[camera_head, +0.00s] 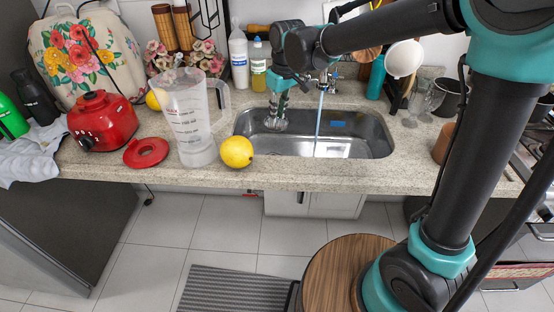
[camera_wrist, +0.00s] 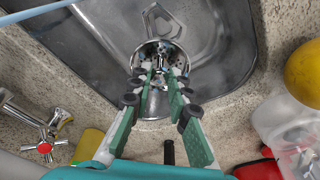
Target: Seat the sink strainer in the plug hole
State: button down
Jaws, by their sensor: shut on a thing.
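The sink strainer (camera_wrist: 160,50) is a small round metal piece with holes, at the top centre of the wrist view. My gripper (camera_wrist: 161,72) is shut on it, a finger on each side. In the head view my gripper (camera_head: 277,108) points down into the left part of the steel sink (camera_head: 350,146). The strainer is small and partly covered by the fingers there. The plug hole is not clearly seen apart from the strainer and fingers. I cannot tell whether the strainer touches the sink floor.
A thin blue water stream (camera_head: 319,125) falls from the tap to the right of my gripper. Bottles (camera_head: 239,60) stand behind. The right side of the basin is clear.

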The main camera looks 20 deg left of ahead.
aim_at(282, 128)
notch_tip(282, 128, down, 18)
jog(key=shift+r, duration=0.1)
dwell(0.4)
jog(key=c, duration=1.4)
grip_release()
jog(key=shift+c, duration=0.2)
jog(key=r, duration=0.4)
jog(key=d+r, duration=0.1)
jog(key=r, duration=0.3)
jog(key=s+r, duration=0.1)
jog(key=r, duration=0.2)
jog(key=shift+d+r, duration=0.3)
jog(key=shift+r, duration=0.1)
